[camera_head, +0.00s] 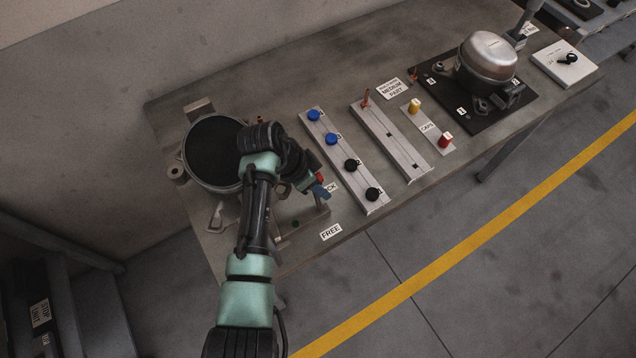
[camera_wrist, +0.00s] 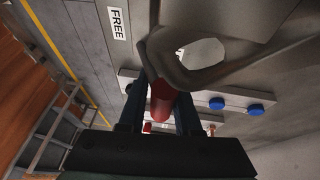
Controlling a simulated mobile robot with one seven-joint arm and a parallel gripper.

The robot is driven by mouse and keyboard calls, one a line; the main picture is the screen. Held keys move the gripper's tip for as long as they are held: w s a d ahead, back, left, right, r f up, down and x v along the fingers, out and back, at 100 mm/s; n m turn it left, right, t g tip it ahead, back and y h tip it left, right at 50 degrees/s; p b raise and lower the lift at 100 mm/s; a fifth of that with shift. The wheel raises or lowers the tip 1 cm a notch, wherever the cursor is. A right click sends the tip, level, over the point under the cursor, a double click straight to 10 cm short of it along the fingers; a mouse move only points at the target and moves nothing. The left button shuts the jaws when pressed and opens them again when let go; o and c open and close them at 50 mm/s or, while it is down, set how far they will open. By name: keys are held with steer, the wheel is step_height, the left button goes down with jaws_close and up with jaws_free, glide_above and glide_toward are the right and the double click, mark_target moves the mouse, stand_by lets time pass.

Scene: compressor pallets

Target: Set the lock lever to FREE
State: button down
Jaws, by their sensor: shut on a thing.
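The lock lever has a red grip (camera_wrist: 162,102), seen in the wrist view between the two dark blue fingers of my gripper (camera_wrist: 160,92). My gripper is shut on this grip. In the head view my gripper (camera_head: 318,190) is at the right side of the round dark-topped fixture (camera_head: 213,152), and a bit of the red grip (camera_head: 320,177) shows there. It is beside the partly covered LOCK label (camera_head: 331,188). The FREE label (camera_head: 331,231) lies nearer the table's front edge, and also shows in the wrist view (camera_wrist: 118,22). My arm hides much of the fixture and the lever's arm.
Right of my gripper a grey rail (camera_head: 345,165) holds blue and black knobs. Farther right are a second rail (camera_head: 393,143), a caps strip with yellow and red caps (camera_head: 427,127), and a compressor (camera_head: 487,57) on a black plate. The table's front edge is close to the FREE label.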

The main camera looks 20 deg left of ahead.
steer(key=shift+a, duration=0.2)
steer(key=shift+s+d+r+p, duration=0.15)
steer(key=shift+d+r+p, duration=0.05)
steer(key=shift+p, duration=0.35)
steer(key=c, duration=0.6)
jaws_free()
steer(key=shift+s, duration=0.1)
steer(key=shift+c, duration=0.2)
steer(key=shift+d, duration=0.1)
steer(key=b+v, duration=0.1)
steer(key=v, duration=1.2)
steer(key=shift+b, duration=0.4)
steer(key=shift+f, duration=0.1)
